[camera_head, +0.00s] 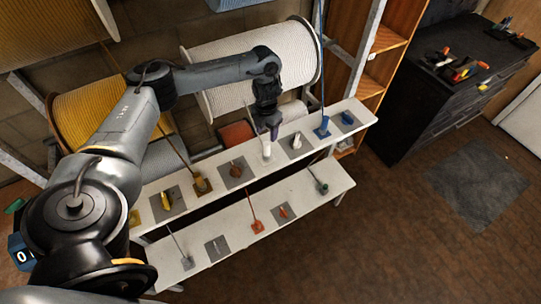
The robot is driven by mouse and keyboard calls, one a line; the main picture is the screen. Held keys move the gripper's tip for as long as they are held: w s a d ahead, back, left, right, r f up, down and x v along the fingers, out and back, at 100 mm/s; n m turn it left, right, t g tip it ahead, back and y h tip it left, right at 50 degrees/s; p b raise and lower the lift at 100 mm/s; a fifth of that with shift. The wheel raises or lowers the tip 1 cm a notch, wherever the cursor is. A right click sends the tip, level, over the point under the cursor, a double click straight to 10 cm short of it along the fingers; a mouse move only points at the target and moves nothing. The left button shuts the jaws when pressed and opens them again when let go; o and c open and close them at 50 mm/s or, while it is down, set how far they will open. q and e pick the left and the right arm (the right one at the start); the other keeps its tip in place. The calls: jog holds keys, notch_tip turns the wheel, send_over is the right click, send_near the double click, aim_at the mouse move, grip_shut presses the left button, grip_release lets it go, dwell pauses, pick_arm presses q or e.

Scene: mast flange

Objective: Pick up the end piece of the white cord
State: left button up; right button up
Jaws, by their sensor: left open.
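The left gripper is open, and I cannot tell whether the fingers touch or straddle the end piece. A large white spool (225,88) stands behind the shelf. My right gripper is not in view.
A second white piece (296,141) sits on a grey square close by on the right. The blue end piece (322,130) with its upright cord stands further right. A lower shelf (325,194) stands in front.

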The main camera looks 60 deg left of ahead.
aim_at(267, 143)
pick_arm(q)
jog(key=shift+w+d+f+b, duration=0.1)
jog(key=shift+w+f+b, duration=0.1)
jog(key=shift+f+b, duration=0.75)
jog(key=shift+a+f+p, duration=0.15)
jog(key=shift+f+p, duration=0.35)
jog(key=shift+f, duration=1.6)
jog(key=shift+a+f+p, duration=0.1)
jog(key=shift+f+p, duration=0.4)
jog(key=shift+f, duration=1.55)
jog(key=shift+c, duration=0.4)
jog(key=c, duration=1)
jog(key=shift+r, duration=0.15)
